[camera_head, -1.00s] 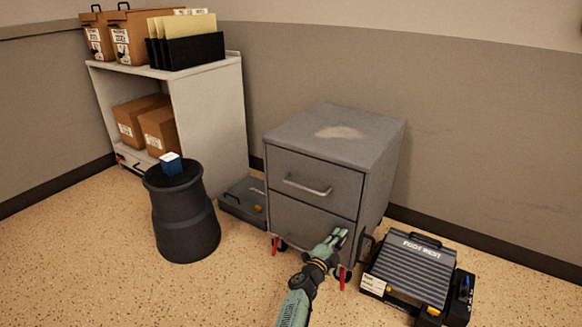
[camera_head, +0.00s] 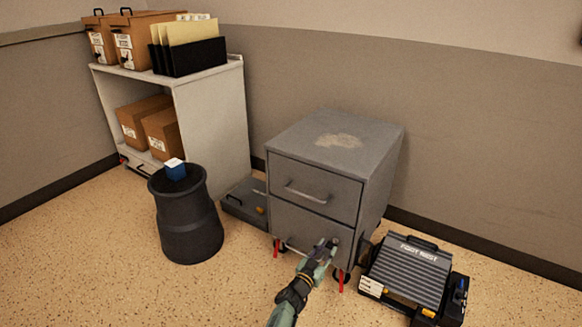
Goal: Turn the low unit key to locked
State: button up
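The low unit (camera_head: 316,197) is a grey two-drawer metal cabinet on castors with red parts, standing near the wall. Its upper drawer has a bar handle (camera_head: 306,192) and is closed. The lower drawer (camera_head: 289,226) also looks closed. My gripper (camera_head: 329,246) is at the front of the lower drawer, toward its right side. It covers that part of the drawer front, and I cannot make out the key or its lock there. The fingers are too small and dark to tell whether they are open or shut.
A flat grey case (camera_head: 243,203) lies between. A shelf (camera_head: 213,118) holds cartons behind. Front floor is open.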

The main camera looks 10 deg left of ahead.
jog(key=p+v, duration=0.6)
jog(key=v, duration=0.1)
jog(key=w+a+r+t+y, duration=0.1)
jog(key=w+a+r, duration=0.1)
jog(key=r, duration=0.8)
jog(key=w+a+r+t+y+p, duration=0.1)
jog(key=a+r, duration=0.3)
jog(key=r, duration=0.5)
jog(key=w+a+r+n+t+y, duration=0.1)
jog(key=w+a+r+t, duration=0.2)
jog(key=r, duration=0.7)
jog(key=shift+w+a+r+y, duration=0.35)
jog(key=shift+w+a+y, duration=0.1)
jog(key=shift+a, duration=0.1)
